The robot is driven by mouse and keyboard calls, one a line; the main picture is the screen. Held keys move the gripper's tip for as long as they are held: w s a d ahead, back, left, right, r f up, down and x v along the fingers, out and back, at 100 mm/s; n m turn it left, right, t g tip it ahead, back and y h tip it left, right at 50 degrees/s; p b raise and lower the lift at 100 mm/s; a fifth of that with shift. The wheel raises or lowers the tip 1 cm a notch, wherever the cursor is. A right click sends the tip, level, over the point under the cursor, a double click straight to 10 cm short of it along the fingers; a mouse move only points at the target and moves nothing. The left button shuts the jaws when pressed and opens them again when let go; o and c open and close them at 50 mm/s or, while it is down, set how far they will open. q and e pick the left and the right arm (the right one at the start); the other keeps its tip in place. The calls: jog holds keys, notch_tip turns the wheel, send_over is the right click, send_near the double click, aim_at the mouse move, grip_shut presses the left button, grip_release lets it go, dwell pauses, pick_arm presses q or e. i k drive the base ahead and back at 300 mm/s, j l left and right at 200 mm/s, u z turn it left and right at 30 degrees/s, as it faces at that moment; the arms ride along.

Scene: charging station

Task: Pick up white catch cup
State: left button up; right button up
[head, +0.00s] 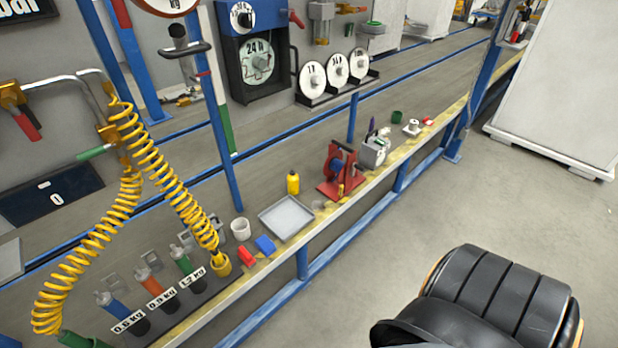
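A white cup (240,229) stands upright on the long grey bench, near its front edge. It is left of a shallow grey tray (286,217) and just behind a red block (247,256). The cup is fully visible from above and nothing touches it that I can see. Neither of my grippers is in the head view.
Yellow coiled hoses (150,160) hang left of the cup, one ending at a yellow fitting (221,265) close by. A blue block (265,244) and yellow bottle (293,183) are near. A blue post (222,140) rises behind. A black padded object (500,295) stands on the floor.

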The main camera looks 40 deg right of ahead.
aim_at(241, 227)
jog(key=z, duration=0.6)
jog(key=i+l+u, duration=0.3)
jog(key=l, duration=0.85)
jog(key=i+l+u, duration=0.15)
jog(key=l+u, duration=0.15)
jog(key=l, duration=0.9)
jog(key=l+u, duration=0.3)
jog(key=l, duration=0.95)
